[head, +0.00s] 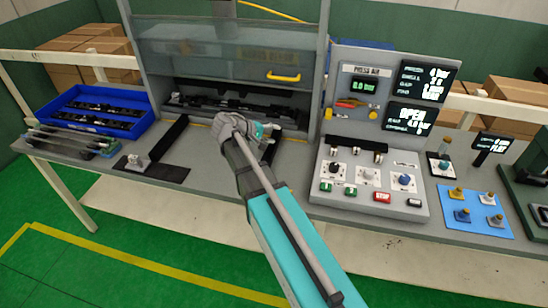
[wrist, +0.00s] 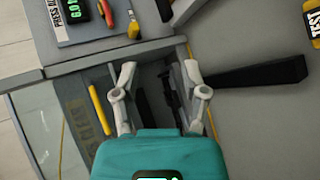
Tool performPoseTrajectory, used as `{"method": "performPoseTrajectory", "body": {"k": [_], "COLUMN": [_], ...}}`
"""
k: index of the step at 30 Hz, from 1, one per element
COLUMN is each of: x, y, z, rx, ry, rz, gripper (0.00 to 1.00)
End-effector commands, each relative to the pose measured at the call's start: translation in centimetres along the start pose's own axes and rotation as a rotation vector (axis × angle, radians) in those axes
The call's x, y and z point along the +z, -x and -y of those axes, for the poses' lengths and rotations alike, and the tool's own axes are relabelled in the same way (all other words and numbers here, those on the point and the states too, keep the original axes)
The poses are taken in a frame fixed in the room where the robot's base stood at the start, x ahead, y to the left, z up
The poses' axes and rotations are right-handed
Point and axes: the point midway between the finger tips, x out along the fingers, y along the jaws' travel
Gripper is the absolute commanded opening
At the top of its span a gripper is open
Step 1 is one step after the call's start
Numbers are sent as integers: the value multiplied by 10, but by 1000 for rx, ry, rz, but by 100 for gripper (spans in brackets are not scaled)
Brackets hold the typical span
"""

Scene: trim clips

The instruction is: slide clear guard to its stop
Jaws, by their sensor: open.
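The clear guard (head: 200,62) is a see-through panel across the front of the press frame, with a yellow handle (head: 284,76) at its lower right. The guard is up, and the gap below it shows a dark clip part (head: 235,103) on the press bed. The handle also shows in the wrist view (wrist: 100,110), left of my fingers. My gripper (head: 268,134) is in front of the press opening, below the handle and apart from it. In the wrist view my gripper (wrist: 160,70) has its two fingers spread with nothing between them.
A control panel (head: 370,185) with knobs and buttons stands right of the press, below a gauge reading 0.0 and a screen (head: 411,118) reading OPEN. A blue tray (head: 62,100) of dark clips is at left. A black bar (head: 160,140) lies on the bench.

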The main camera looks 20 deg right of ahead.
Motion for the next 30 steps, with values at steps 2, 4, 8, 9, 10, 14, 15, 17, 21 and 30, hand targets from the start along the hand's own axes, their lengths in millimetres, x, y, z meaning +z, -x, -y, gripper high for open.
{"method": "performPoseTrajectory", "body": {"k": [2,4,8,9,10,14,15,17,21,30], "x": [6,10,16,18,19,23,24,25,26,25], "y": [-5,-7,-11,-12,-12,-14,-15,-15,-15,-14], "z": [12,20,34,38,41,50,52,54,56,56], "rx": [-32,-60,-110,-125,-134,-167,-175,-184,-192,-193], "ry": [-6,-11,-20,-23,-25,-31,-33,-34,-36,-36], "rz": [0,0,0,0,0,0,0,-1,-1,-2], "gripper": [57,57,57,57,57,57,57,57,57,47]}}
